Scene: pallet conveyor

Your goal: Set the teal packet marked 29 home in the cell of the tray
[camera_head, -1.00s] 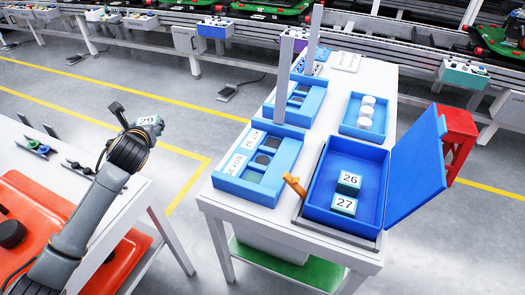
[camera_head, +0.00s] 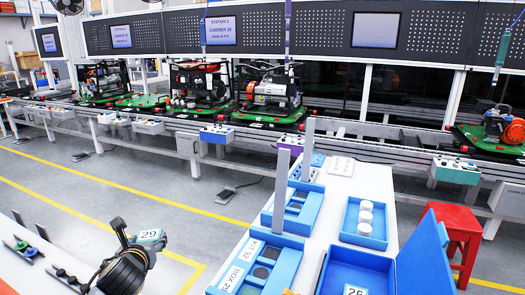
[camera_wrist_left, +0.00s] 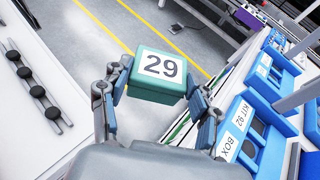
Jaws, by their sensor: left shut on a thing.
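The teal packet marked 29 (camera_wrist_left: 158,76) is held between the fingers of my left gripper (camera_wrist_left: 155,95), label upward, in the left wrist view. The packet is clear of the tray. My right gripper is not in view.
An open blue box (camera_head: 335,262) with a raised lid (camera_head: 425,262) holds a packet marked 26 (camera_head: 355,290), cut by the frame's edge. A blue bin (camera_head: 347,228) holds white cylinders (camera_head: 365,216). Grey posts (camera_head: 281,190) rise beside the trays. A red stool (camera_head: 461,232) stands right.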

